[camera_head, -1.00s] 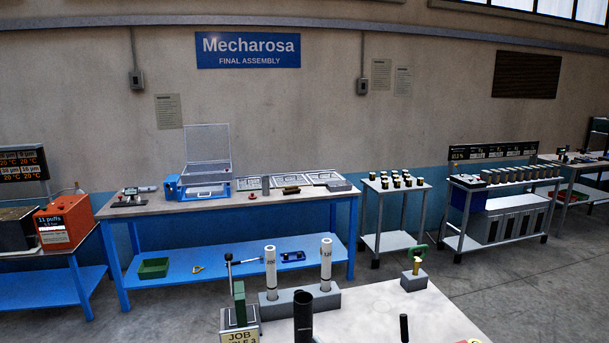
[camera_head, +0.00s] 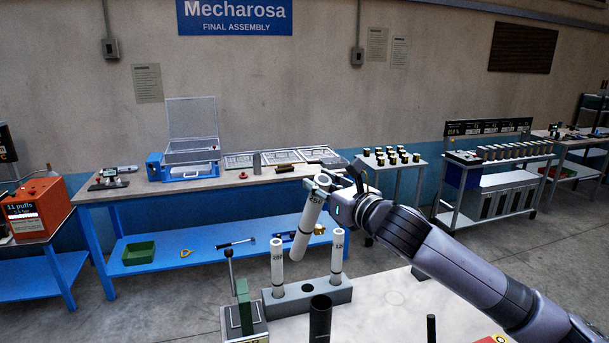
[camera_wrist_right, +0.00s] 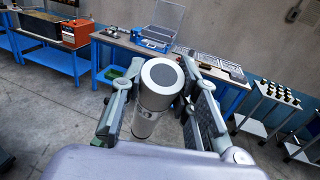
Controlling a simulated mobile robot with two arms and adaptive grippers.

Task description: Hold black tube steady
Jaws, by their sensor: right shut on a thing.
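The black tube (camera_head: 320,318) stands upright on the near bench, cut off by the bottom edge of the head view; no gripper touches it there. My right gripper (camera_head: 328,184) is shut on a white sieve tube (camera_head: 309,222), gripped near its top. That tube is tilted, its lower end left of its top, and hangs above the grey block. In the right wrist view the white tube (camera_wrist_right: 155,100), with a grey disc in its top, sits between both fingers. My left gripper is not in view.
The grey block (camera_head: 342,292) holds two upright white tubes (camera_head: 277,265) (camera_head: 337,258), with an open hole between them. A green post on a stand (camera_head: 244,307) is left of the black tube. A thin black peg (camera_head: 431,328) stands to the right.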

